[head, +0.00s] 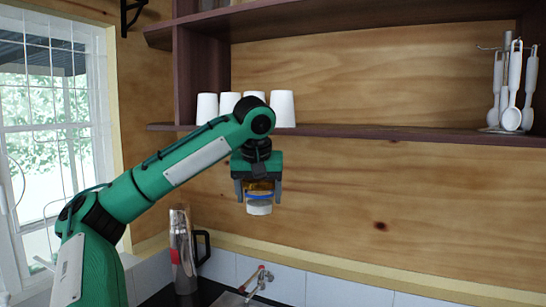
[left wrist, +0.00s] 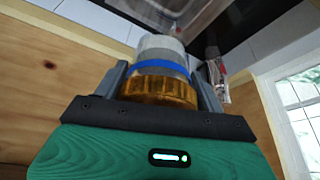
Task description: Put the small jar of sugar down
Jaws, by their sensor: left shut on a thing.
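The small jar of sugar (head: 259,209) has an amber-brown top part, a blue band and a whitish lower part. My left gripper (head: 259,193) points down and is shut around the jar, one finger on each side. The jar hangs in the air below the shelf, amber part up, and looks about upright. In the left wrist view the jar (left wrist: 163,50) sits between the two fingers of the gripper (left wrist: 162,84), its amber part nearest the palm. My right gripper does not show.
A dark wooden shelf (head: 380,133) above holds several white cups (head: 283,108) and a rack of white utensils (head: 512,90). Below are a silver flask-like vessel (head: 183,252) with a black handle, a tap (head: 259,281) and a dark counter (head: 165,297). A window (head: 50,110) is at left.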

